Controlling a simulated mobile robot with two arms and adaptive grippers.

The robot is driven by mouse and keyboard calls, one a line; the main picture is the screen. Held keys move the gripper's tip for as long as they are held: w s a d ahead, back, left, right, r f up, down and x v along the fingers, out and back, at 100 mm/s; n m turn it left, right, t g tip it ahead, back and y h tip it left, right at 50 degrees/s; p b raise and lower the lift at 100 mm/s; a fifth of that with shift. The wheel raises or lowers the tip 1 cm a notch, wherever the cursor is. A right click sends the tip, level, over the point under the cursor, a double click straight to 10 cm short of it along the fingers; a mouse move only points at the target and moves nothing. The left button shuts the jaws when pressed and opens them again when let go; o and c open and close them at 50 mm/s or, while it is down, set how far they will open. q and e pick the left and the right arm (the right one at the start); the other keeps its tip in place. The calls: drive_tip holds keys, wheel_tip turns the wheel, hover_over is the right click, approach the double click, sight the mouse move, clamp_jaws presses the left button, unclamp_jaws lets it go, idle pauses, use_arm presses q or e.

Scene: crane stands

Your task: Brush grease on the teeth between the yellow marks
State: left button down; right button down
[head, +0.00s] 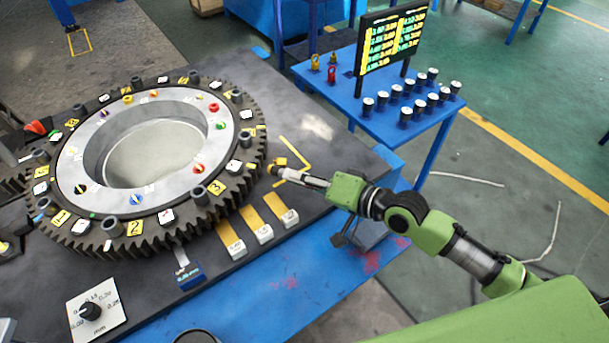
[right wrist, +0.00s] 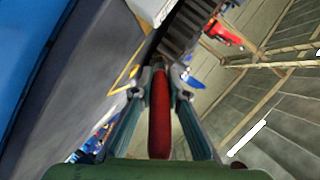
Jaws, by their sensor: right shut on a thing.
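A large dark ring gear (head: 250,165) lies flat on the bench, its teeth facing outward. Yellow numbered plates and small yellow patches sit around its top; I cannot tell which are the marks meant. My right gripper (head: 287,173) is just right of the gear's rim, pointing at the teeth. In the right wrist view my right gripper (right wrist: 160,95) is shut on a red handle (right wrist: 160,118), apparently the brush's. Its far end is dark and small, near the gear teeth (right wrist: 178,40); bristles and contact cannot be made out.
Yellow strips with white blocks (head: 264,234) lie along the bench front. A yellow corner outline (head: 300,160) is on the bench beside the gripper. A dial plate (head: 95,309) is at front left. A blue table (head: 430,125) with a display board (head: 390,40) and several dark cylinders stands behind.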

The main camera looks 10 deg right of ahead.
drive_tip(key=shift+w+a+p, duration=0.25)
drive_tip(key=shift+a+p, duration=0.2)
drive_tip(key=shift+a, duration=0.3)
drive_tip(key=shift+w+a+p, duration=0.25)
drive_tip(key=shift+a+p, duration=0.2)
drive_tip(key=shift+a, duration=0.3)
idle(0.6)
drive_tip(key=shift+w+d+b, duration=0.25)
drive_tip(key=shift+w+b, duration=0.2)
drive_tip(key=shift+w, duration=0.1)
drive_tip(key=shift+w+d+b, duration=0.25)
drive_tip(key=shift+w+b, duration=0.15)
drive_tip(key=shift+w, duration=0.15)
drive_tip(key=shift+w+d+b, duration=0.3)
drive_tip(key=shift+w, duration=0.3)
drive_tip(key=shift+w+d+r+b, duration=0.1)
drive_tip(key=shift+w+d+b, duration=0.2)
drive_tip(key=shift+w+b, duration=0.35)
drive_tip(key=shift+w+d+b, duration=0.25)
drive_tip(key=shift+w+b, duration=0.3)
drive_tip(key=shift+w, duration=0.1)
drive_tip(key=shift+w+d+r, duration=0.15)
drive_tip(key=shift+w, duration=0.25)
